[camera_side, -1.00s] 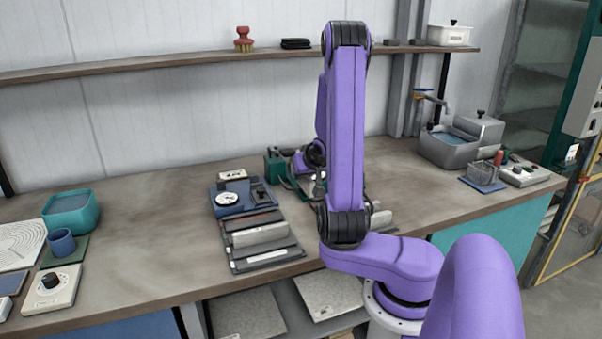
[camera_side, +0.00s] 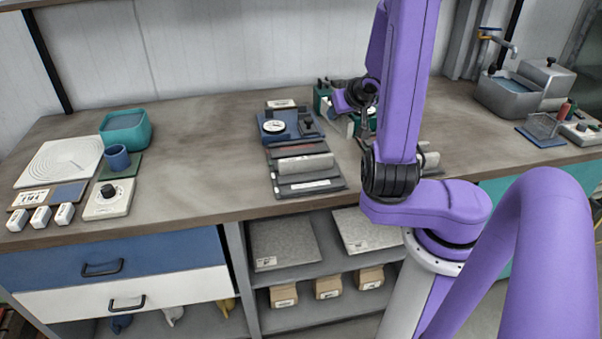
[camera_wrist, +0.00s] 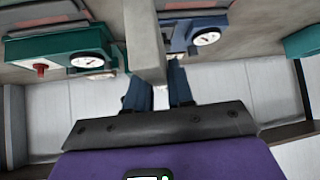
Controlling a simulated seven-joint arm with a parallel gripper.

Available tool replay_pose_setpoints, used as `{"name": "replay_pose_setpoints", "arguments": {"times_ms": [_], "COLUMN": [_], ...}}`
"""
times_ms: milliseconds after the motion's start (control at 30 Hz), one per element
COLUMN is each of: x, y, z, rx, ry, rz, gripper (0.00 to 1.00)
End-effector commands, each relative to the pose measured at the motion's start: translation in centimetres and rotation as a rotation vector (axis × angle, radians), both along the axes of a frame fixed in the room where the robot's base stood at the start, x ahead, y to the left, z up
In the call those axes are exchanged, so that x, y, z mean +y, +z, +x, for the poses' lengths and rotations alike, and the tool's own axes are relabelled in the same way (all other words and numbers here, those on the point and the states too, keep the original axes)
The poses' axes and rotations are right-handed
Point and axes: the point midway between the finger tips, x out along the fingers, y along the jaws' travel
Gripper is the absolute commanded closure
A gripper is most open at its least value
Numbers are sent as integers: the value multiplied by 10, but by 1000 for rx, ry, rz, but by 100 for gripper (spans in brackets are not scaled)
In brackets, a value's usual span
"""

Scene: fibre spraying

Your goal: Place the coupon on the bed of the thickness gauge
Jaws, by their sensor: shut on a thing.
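My gripper (camera_wrist: 162,92) shows its two dark blue fingers in the wrist view. They are shut on a long flat grey strip, the coupon (camera_wrist: 145,40), which stretches up the picture. In the side view, my gripper (camera_side: 366,128) hangs over the back of the bench, partly hidden by my arm; the coupon cannot be made out there. A blue dial gauge (camera_side: 290,124) stands left of it, and a green device (camera_side: 322,100) stands close by. The wrist view shows the blue gauge (camera_wrist: 195,38) right of the coupon and a green gauge (camera_wrist: 65,58) left. I cannot tell which is the thickness gauge.
Dark trays with a grey roll-like piece (camera_side: 305,163) lie in front of the blue gauge. A teal basin (camera_side: 126,130) and a white knobbed box (camera_side: 108,198) stand at the left. A grey sink (camera_side: 512,98) stands at the right. The bench between basin and blue gauge is clear.

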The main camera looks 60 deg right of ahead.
Motion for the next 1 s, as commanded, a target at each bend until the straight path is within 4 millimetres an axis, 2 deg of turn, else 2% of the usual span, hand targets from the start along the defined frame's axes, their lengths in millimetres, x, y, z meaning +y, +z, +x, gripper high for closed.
{"name": "replay_pose_setpoints", "arguments": {"times_ms": [33, 200, 300, 400, 500, 700, 900, 1000], "x": [22, 93, 132, 163, 183, 197, 196, 186], "y": [-3, -14, -20, -24, -27, -28, -28, -27], "z": [16, 55, 68, 76, 80, 83, 82, 80], "rx": [-2, -2, -1, -1, -1, -3, 0, -2], "ry": [76, 305, 421, 507, 561, 600, 598, 571], "rz": [3, 4, 1, 0, -3, -7, -7, -6], "gripper": [100, 100, 100, 100, 100, 100, 100, 100]}}
